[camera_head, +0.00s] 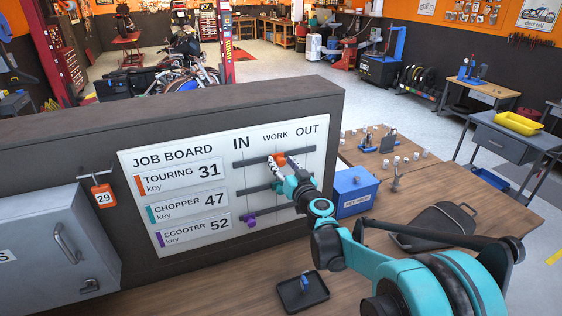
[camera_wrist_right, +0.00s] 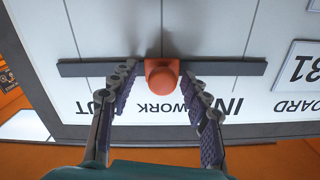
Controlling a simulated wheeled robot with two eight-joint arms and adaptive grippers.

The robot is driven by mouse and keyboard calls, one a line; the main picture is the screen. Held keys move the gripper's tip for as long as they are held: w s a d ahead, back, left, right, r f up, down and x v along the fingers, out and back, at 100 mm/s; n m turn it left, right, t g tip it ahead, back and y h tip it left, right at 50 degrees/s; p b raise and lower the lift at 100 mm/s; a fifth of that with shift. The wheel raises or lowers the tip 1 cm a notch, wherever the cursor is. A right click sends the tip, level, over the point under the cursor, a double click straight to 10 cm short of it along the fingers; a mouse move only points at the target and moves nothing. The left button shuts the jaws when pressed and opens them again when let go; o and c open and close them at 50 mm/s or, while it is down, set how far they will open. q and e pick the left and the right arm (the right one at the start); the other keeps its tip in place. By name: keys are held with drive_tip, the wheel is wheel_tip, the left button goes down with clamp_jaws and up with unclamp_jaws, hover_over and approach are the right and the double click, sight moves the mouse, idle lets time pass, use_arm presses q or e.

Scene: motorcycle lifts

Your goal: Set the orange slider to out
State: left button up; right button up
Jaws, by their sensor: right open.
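The orange slider (camera_head: 277,159) sits on the top dark rail of the white job board (camera_head: 187,242), in the touring row. It stands near the middle of the rail, by the WORK column, between IN and OUT. In the right wrist view the orange slider (camera_wrist_right: 161,78) shows as a round knob on the dark rail (camera_wrist_right: 225,68), with the lettering upside down and OUT to the left. My right gripper (camera_head: 284,163) is open at the board. Its two fingers (camera_wrist_right: 158,80) stand on either side of the knob, with visible gaps. My left gripper is not in view.
A teal slider (camera_head: 278,187) sits on the rail below, partly behind my right gripper. A purple slider (camera_head: 249,221) is on the lowest rail. A blue key drop box (camera_head: 355,193) stands right of the board, and a small black tray (camera_head: 303,293) lies in front.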

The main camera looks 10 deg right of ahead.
sight(309, 149)
drive_tip(key=shift+w+a, duration=0.1)
drive_tip(key=shift+w, duration=0.2)
drive_tip(key=shift+a+r, duration=0.1)
drive_tip(key=shift+r, duration=0.05)
drive_tip(key=shift+c, duration=1.3)
drive_tip(key=shift+s, duration=0.15)
clamp_jaws()
drive_tip(key=d, duration=0.3)
drive_tip(key=w+d+b, duration=0.1)
drive_tip(key=d, duration=0.3)
drive_tip(key=w+d, duration=0.1)
drive_tip(key=d, duration=0.2)
drive_tip(key=shift+d+b, duration=0.3)
drive_tip(key=shift+d, duration=0.05)
drive_tip(key=shift+w+d, duration=0.15)
drive_tip(key=shift+d, duration=0.1)
drive_tip(key=shift+r, duration=0.1)
